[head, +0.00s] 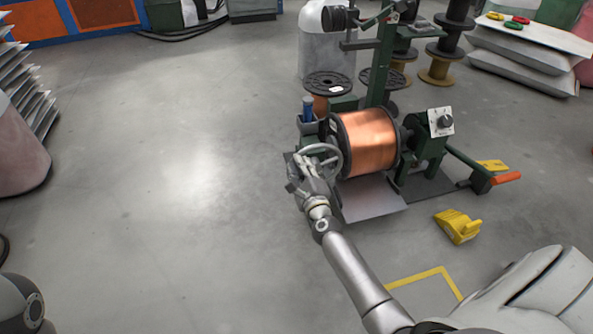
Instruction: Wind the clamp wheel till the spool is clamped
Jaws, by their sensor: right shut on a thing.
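The copper spool (368,142) sits in the green winding stand (384,62), its axis roughly level, with a black flange at each end. The clamp wheel (334,151) is a grey hand wheel at the left side of the spool. My right gripper (312,168) is shut on the wheel at its left part, and its fingers hide some of the rim. Whether the spool is held tight cannot be seen. My left gripper is out of view; only a piece of my left arm shows at the lower left corner.
A yellow wedge (457,226) lies on the floor right of the stand. An orange-handled lever (506,178) sticks out at the stand's right. Dark spools (328,83) stand behind. Stacked sacks (515,67) are at the back right.

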